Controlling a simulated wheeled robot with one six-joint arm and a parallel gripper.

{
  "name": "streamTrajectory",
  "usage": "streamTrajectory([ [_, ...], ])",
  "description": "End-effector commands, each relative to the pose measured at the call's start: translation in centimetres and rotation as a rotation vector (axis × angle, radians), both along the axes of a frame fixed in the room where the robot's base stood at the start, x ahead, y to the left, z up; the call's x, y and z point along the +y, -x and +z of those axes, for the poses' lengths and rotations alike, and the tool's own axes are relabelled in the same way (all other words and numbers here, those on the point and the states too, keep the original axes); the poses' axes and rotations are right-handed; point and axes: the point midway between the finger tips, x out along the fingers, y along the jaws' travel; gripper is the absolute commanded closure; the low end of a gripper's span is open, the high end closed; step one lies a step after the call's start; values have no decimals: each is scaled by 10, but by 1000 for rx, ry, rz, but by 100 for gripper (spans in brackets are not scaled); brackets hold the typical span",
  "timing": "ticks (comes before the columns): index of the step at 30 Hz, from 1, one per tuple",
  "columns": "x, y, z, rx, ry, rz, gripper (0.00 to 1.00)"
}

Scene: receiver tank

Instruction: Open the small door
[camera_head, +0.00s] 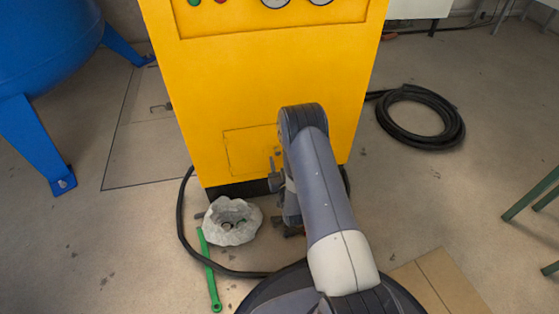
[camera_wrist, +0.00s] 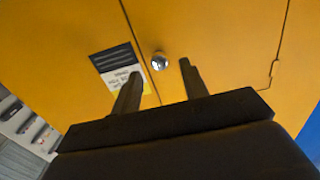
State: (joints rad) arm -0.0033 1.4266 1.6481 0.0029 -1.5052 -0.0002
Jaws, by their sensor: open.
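The small door (camera_head: 246,152) is a thin-outlined panel low on the front of the yellow cabinet (camera_head: 265,80). It looks closed and flush; my arm hides its right part. In the wrist view, the door (camera_wrist: 225,45) fills the middle, between a seam left of centre and another at the right. A round silver knob or lock (camera_wrist: 159,61) sits near the left seam. My gripper (camera_wrist: 158,70) is open, with its two fingers apart and the knob showing between their tips. Whether they touch the door cannot be told. In the head view, my gripper (camera_head: 273,168) is partly hidden beside the arm.
A label (camera_wrist: 118,66) is left of the knob. A grey-white crumpled bag (camera_head: 232,222), a green tool (camera_head: 209,270) and a black hose (camera_head: 182,220) lie before the cabinet. A blue tank (camera_head: 45,45) stands left. A coiled hose (camera_head: 455,130) lies on the right floor.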

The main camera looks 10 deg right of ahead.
Motion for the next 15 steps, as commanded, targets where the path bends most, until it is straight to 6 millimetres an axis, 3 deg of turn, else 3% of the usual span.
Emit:
streamTrajectory([
  [6, 0, -21, -1, 0, 0, 0, 58],
  [15, 0, -23, 0, 2, 0, 0, 58],
])
